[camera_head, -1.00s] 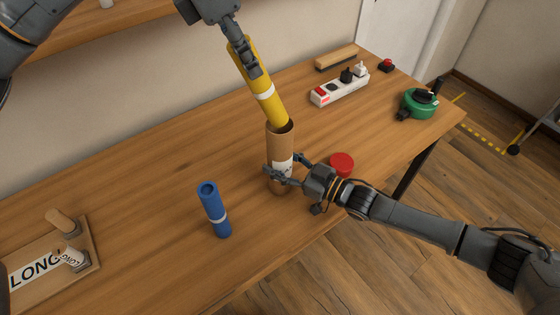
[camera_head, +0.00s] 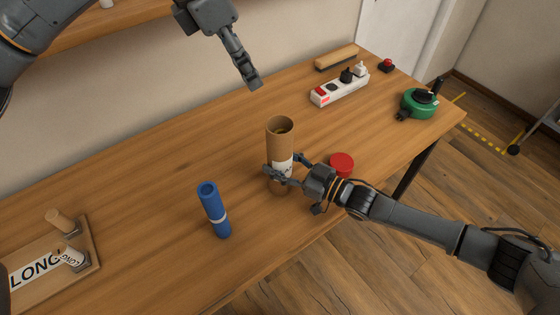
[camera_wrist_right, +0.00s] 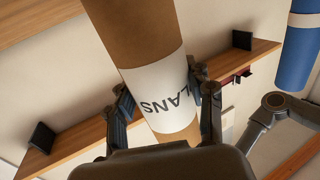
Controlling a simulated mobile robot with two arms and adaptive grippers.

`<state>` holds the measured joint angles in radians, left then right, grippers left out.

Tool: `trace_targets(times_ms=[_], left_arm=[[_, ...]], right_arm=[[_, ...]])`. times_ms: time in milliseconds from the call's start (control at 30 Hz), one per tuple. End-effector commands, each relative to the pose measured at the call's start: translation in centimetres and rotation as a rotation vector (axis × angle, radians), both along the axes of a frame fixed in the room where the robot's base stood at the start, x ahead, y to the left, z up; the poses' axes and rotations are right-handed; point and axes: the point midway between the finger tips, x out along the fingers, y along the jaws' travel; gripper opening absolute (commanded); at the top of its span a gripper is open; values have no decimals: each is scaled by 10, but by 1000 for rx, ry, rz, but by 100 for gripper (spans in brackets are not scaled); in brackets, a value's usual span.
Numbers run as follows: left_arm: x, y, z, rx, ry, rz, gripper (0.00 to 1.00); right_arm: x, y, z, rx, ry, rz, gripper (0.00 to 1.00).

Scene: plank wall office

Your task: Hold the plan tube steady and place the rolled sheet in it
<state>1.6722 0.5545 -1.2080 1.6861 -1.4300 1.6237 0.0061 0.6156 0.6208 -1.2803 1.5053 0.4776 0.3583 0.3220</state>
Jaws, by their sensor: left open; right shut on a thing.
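The plan tube (camera_head: 281,140) is brown cardboard with a white label and stands upright on the table. My right gripper (camera_head: 288,168) is shut around its lower part; the right wrist view shows the fingers on both sides of the label (camera_wrist_right: 160,92).
A blue roll with a white band (camera_head: 213,210) stands left of the tube. A red cap (camera_head: 342,164) lies right of it. A power strip (camera_head: 340,90) and a green reel (camera_head: 419,103) are at the back right. A wooden holder marked LONG (camera_head: 88,245) is at front left.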

Motion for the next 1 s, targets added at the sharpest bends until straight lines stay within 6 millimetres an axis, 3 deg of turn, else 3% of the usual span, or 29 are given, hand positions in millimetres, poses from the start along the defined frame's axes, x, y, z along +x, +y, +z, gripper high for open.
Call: trace_targets(times_ms=[300, 500, 900, 933, 1000], left_arm=[[-8, 21, 64, -4, -4, 2, 62], [-12, 30, 91, -3, -3, 2, 62], [-14, 33, 100, -2, -1, 0, 62], [-14, 33, 100, -2, -1, 0, 62], [-14, 33, 100, -2, -1, 0, 62]], right_arm=[[0, 0, 0, -1, 1, 0, 19], [0, 0, 0, -1, 1, 0, 18], [0, 0, 0, -1, 1, 0, 18], [0, 0, 0, -1, 1, 0, 55], [0, 0, 0, -1, 1, 0, 69]])
